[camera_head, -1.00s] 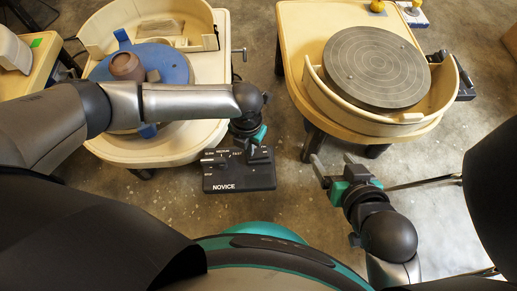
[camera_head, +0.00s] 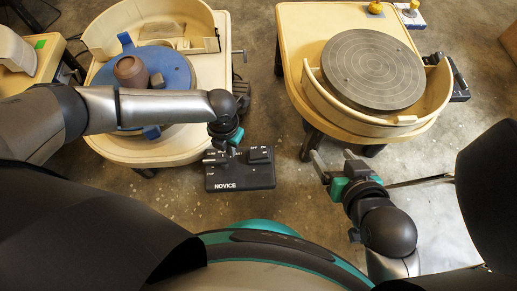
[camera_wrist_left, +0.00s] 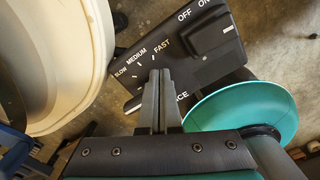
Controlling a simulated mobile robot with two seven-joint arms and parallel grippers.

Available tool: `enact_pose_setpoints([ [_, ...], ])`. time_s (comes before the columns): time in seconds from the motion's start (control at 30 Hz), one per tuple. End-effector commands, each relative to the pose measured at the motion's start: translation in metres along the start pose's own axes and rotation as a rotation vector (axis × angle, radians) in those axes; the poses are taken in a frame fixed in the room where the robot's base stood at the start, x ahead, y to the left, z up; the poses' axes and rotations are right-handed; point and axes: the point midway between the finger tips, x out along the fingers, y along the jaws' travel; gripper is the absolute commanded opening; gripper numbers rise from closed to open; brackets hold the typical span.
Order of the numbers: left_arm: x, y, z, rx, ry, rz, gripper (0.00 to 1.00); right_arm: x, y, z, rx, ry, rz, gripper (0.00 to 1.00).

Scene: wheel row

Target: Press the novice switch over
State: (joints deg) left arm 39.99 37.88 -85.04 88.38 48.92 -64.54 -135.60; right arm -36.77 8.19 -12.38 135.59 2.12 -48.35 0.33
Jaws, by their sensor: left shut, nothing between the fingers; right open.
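The black control box (camera_head: 240,178) marked NOVICE sits low between the two wheel tables. Its switch (camera_head: 260,155), by the OFF and ON marks, is at the box's right end. In the left wrist view the switch (camera_wrist_left: 213,40) is a raised black block; which way it is tipped I cannot tell. My left gripper (camera_head: 222,149) is shut and empty over the SLOW–MEDIUM–FAST side, left of the switch. In the left wrist view its fingertips (camera_wrist_left: 161,72) hide part of the box; contact is unclear. My right gripper (camera_head: 334,160) is open and empty, right of the box.
The left table (camera_head: 165,150) carries a blue wheel (camera_head: 182,66) with a brown pot (camera_head: 131,70). The right table (camera_head: 293,40) has a bare grey wheel (camera_head: 372,68) in a cream splash pan (camera_head: 335,112). Floor is open between the box and my right gripper.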

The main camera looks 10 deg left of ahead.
Motion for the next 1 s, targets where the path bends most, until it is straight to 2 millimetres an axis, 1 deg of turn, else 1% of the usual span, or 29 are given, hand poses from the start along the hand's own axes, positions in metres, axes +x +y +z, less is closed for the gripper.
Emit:
enact_pose_setpoints([
  [0.13,-0.001,0.005,-0.004,-0.001,0.001,0.000,0.00,-0.003,0.000,-0.003,0.000,0.000,0.000,0.79],
  [0.27,-0.001,0.007,-0.004,0.000,0.001,-0.001,0.00,-0.003,0.000,-0.004,0.000,0.000,0.000,0.79],
  [0.37,-0.006,0.006,-0.004,0.000,0.001,-0.001,0.00,-0.006,-0.001,-0.007,0.000,0.000,0.000,0.79],
  [1.0,-0.068,0.006,-0.004,0.000,0.000,-0.001,0.00,-0.048,-0.004,-0.056,0.000,0.000,0.000,0.79],
])
